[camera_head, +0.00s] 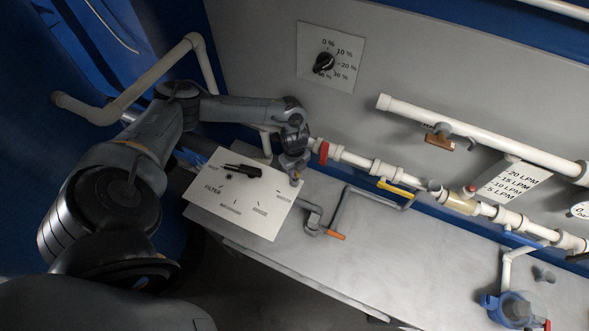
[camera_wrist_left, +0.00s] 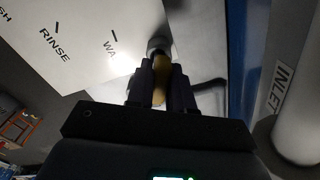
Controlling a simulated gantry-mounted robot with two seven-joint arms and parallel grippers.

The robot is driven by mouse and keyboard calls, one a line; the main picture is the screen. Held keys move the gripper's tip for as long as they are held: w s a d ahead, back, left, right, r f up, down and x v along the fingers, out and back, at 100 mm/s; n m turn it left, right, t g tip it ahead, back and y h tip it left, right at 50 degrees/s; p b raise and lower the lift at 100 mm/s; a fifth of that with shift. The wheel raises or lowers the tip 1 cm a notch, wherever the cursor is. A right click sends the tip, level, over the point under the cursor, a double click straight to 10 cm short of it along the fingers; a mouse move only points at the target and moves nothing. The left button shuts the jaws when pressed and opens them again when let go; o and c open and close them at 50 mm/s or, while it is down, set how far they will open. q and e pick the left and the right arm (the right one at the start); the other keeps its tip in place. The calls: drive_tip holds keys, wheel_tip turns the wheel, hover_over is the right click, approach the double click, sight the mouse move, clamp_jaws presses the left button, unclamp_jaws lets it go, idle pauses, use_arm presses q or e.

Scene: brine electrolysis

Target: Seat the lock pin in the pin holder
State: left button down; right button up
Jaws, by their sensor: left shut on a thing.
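My left gripper (camera_head: 294,178) is at the right corner of the white selector plate, pointing down. In the left wrist view its two dark fingers (camera_wrist_left: 160,88) are shut on a yellow-tan piece, which I take to be the lock pin (camera_wrist_left: 159,92). Only a small orange-tan spot of it shows at the fingertips in the head view. A grey rounded part (camera_wrist_left: 158,43) lies just beyond the fingertips and may be the pin holder. I cannot tell whether the pin touches it or is inside it. My right gripper is not in view.
The white plate (camera_head: 240,216) carries a black handle (camera_head: 243,169) and printed labels. A grey pipe with an orange handle (camera_head: 335,235) stands right of it. White pipes with valves (camera_head: 388,172) run along the wall. The grey bench (camera_head: 400,270) is mostly clear at the front.

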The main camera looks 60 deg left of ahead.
use_arm(q)
drive_tip(key=shift+s+f, duration=0.1)
drive_tip(key=c, duration=0.9)
unclamp_jaws()
